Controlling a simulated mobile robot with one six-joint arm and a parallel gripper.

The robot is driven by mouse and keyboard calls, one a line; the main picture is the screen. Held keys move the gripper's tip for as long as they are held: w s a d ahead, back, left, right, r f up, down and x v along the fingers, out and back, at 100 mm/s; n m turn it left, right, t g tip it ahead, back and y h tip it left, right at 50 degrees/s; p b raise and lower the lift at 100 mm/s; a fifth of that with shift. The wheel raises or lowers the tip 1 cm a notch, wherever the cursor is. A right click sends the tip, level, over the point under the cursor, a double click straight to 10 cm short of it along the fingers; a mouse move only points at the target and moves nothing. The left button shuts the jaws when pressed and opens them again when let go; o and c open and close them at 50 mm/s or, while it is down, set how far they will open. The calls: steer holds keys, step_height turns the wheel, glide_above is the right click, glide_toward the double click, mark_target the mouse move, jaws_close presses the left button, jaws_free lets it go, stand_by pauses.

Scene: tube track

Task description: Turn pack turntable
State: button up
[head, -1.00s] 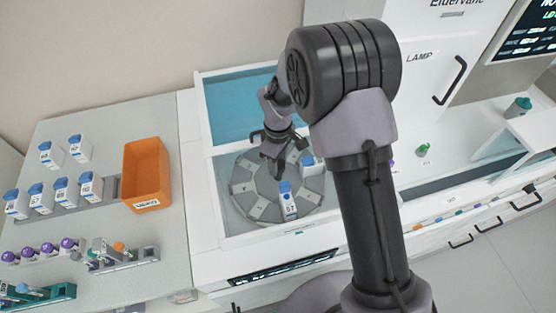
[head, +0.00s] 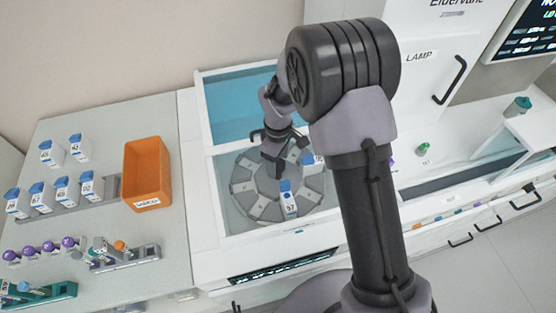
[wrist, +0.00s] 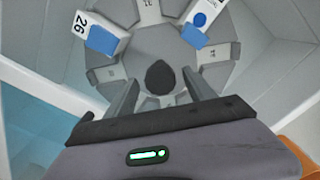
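The pack turntable (head: 243,187) is a grey round disc with wedge-shaped slots, sunk in a white-walled bay. A white pack with a blue cap (head: 288,203) stands at its front edge, and another (head: 312,164) stands at its right, partly hidden by my arm. In the wrist view two packs show, a numbered one (wrist: 103,37) at left and another (wrist: 200,22) at right. A dark round knob (wrist: 160,76) is at the disc's centre. My gripper (head: 273,158) points down over the disc's middle. Its two fingers (wrist: 160,95) are apart, with the knob showing between and beyond them. Contact cannot be told.
An orange bin (head: 147,175) stands on the left counter beside several blue-capped packs (head: 65,188) and racks of small tubes (head: 45,250). White walls (head: 209,190) edge the turntable bay. A blue-floored bay (head: 240,105) lies behind it.

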step_height(320, 180, up, 17)
steer(key=p, duration=0.4)
steer(key=shift+r, duration=0.2)
